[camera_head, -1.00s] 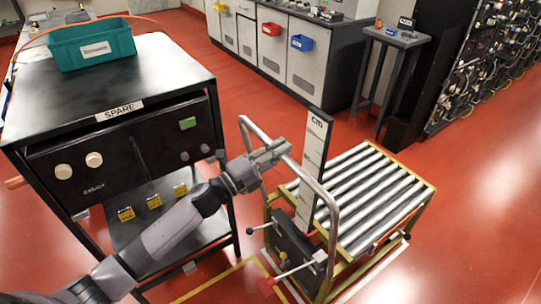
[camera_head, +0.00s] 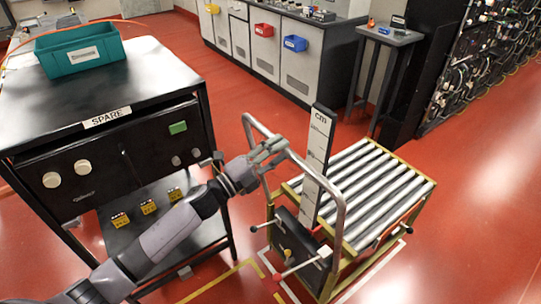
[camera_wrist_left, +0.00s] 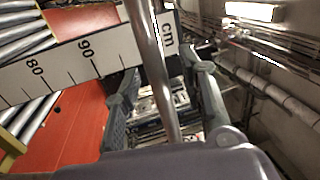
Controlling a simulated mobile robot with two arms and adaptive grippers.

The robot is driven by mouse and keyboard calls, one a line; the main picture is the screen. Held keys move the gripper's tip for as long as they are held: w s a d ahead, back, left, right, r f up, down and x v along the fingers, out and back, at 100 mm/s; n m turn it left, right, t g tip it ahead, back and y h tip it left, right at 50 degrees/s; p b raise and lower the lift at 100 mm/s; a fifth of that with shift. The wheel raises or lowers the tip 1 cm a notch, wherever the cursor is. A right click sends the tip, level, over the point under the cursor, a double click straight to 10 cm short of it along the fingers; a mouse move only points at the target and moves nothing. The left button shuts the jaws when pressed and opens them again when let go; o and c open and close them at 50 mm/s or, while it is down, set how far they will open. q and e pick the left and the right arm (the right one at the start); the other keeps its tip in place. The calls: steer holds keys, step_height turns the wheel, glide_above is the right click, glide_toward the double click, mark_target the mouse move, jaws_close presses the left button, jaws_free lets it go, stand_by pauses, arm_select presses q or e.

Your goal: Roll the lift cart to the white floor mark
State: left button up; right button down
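The lift cart, with its grey roller top (camera_head: 365,190), stands on the red floor right of centre. Its bent tube handle (camera_head: 339,225) rises on the near side, beside an upright white cm scale (camera_head: 316,165). My left gripper (camera_head: 270,154) is at the handle's upper part. In the left wrist view the handle tube (camera_wrist_left: 160,70) runs between the two fingers (camera_wrist_left: 163,95), with gaps visible on both sides, so the gripper looks open around it. White floor lines (camera_head: 372,274) show beside the cart's right and near sides; the cart hides part of them. My right gripper is not in view.
A black cabinet labelled SPARE (camera_head: 107,117) with a teal bin (camera_head: 80,50) stands close on the left. Yellow floor tape (camera_head: 225,279) lies between it and the cart. A small grey table (camera_head: 392,35) and cable racks stand behind. Open floor lies on the right.

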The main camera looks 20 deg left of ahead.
arm_select(q)
steer(key=v, duration=1.1)
steer(key=shift+s+a, duration=0.25)
steer(key=shift+s, duration=0.05)
steer(key=shift+f, duration=0.15)
